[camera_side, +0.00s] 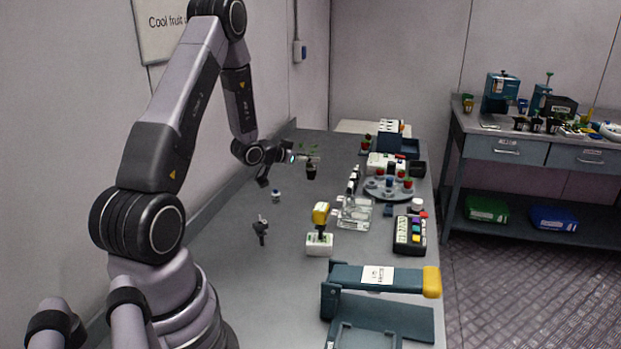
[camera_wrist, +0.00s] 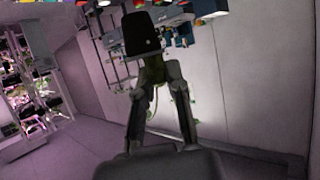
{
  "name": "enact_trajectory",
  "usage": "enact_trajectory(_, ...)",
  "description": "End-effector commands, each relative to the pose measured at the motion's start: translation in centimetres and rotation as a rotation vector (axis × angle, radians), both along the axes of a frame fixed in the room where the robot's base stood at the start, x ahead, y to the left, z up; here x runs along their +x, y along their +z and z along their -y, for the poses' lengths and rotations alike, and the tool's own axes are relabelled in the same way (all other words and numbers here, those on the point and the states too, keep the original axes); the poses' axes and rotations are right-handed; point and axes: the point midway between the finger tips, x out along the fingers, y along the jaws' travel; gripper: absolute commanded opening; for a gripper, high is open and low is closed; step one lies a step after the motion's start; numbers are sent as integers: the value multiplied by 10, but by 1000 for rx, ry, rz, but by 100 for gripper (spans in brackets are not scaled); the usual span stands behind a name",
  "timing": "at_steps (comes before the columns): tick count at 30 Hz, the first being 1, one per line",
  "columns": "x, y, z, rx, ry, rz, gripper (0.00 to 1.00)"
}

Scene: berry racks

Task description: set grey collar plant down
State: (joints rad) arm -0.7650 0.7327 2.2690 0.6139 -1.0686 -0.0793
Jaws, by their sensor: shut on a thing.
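My gripper (camera_side: 305,158) is shut on a small plant (camera_side: 311,172) in a dark pot, held above the far part of the grey bench. Green leaves show just above the fingers in the side view. In the wrist view the pot (camera_wrist: 142,36) hangs beyond the fingertips of my gripper (camera_wrist: 160,80), with its stem between them. The plant's collar is too small and dim to tell its colour. The side view shows a gap between the pot and the bench top.
A round tray (camera_side: 372,193) with several small potted plants stands right of my gripper. A clear rack (camera_side: 354,213), a yellow-topped device (camera_side: 320,216), a keypad (camera_side: 409,234) and a teal press (camera_side: 378,283) stand nearer. The bench's left-middle is mostly clear, apart from small items.

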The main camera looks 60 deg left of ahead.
Motion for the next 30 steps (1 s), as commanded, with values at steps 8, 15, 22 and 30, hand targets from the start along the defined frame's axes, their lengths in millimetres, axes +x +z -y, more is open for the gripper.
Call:
enact_trajectory(8, 53, -2, 41, 12, 79, -1, 0)
enact_trajectory(15, 86, -3, 88, 3, 165, -2, 0)
enact_trajectory(22, 94, -25, 106, -7, 209, -12, 0)
enact_trajectory(30, 94, -76, 106, -7, 208, -10, 0)
